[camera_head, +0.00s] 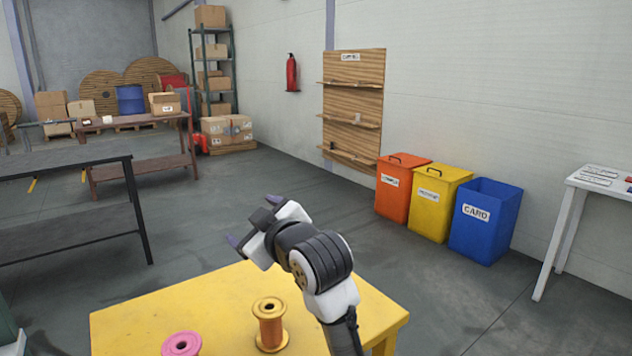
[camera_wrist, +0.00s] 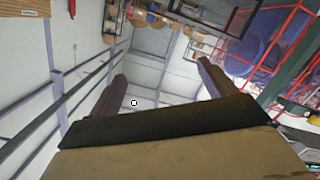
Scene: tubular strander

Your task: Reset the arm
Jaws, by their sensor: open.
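My gripper (camera_head: 252,228) is raised above the far left part of the yellow table (camera_head: 200,299) in the head view. Its two fingers are spread apart, with nothing visible between them. In the wrist view my gripper (camera_wrist: 160,90) shows two dark fingers wide apart, and the room beyond is seen tilted. An orange-gold spool (camera_head: 270,326) stands upright on the table, below and apart from the gripper. A pink spool (camera_head: 182,345) is cut off by the bottom edge of the head view.
Orange (camera_head: 396,196), yellow (camera_head: 436,208) and blue (camera_head: 484,225) bins stand by the right wall. A white table (camera_head: 590,183) is at the far right. A dark workbench (camera_head: 70,205) stands left, a brown bench (camera_head: 140,162) behind it. The floor between is clear.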

